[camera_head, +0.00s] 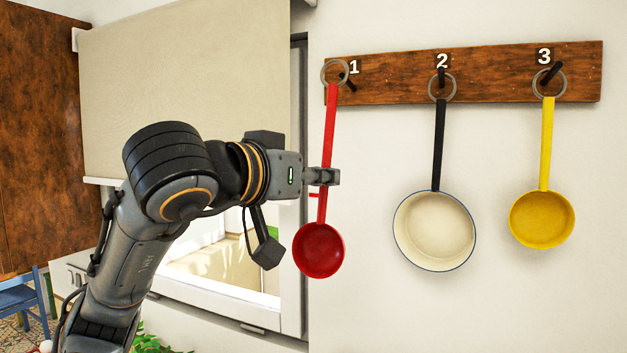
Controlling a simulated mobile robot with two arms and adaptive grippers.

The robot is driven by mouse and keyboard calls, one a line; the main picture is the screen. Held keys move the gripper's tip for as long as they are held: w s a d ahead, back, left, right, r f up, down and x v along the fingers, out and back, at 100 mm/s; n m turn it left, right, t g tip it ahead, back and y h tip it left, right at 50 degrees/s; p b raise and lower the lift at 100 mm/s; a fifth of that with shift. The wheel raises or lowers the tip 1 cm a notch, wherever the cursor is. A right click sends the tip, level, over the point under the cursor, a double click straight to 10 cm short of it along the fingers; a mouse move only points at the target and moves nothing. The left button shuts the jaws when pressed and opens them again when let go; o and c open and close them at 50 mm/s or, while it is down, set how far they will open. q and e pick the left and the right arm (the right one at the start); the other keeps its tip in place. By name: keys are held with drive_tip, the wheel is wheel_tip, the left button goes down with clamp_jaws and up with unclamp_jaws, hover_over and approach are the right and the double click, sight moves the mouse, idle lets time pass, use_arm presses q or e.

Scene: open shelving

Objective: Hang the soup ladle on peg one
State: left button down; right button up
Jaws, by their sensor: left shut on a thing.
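The red soup ladle (319,250) hangs upright, bowl down, with a grey ring (323,66) at the top of its handle. My left gripper (326,176) is shut on the ladle's handle, about halfway down, coming from the left. The dark peg one (348,83) sticks out of the wooden board (400,72) beside the white number 1. The ring overlaps the peg's left end in this view. I cannot tell whether the ring is around the peg or in front of it. My right gripper is not in view.
A cream pan with a black handle (439,145) hangs by its ring on peg two (441,78). A yellow ladle (541,219) hangs on peg three (551,73). A window with a blind (190,75) is on the left.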

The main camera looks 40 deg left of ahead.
use_arm(q)
drive_tip(key=shift+w+a+f, duration=0.1)
drive_tip(key=shift+w+a, duration=0.05)
drive_tip(key=shift+w, duration=0.4)
drive_tip(key=shift+w+a+f, duration=0.1)
drive_tip(key=shift+w, duration=0.4)
drive_tip(key=w, duration=0.3)
drive_tip(key=w+a, duration=0.1)
drive_tip(key=shift+w+a+f+b, duration=0.1)
drive_tip(key=shift+w+f+b, duration=0.2)
drive_tip(key=shift+f+b, duration=0.1)
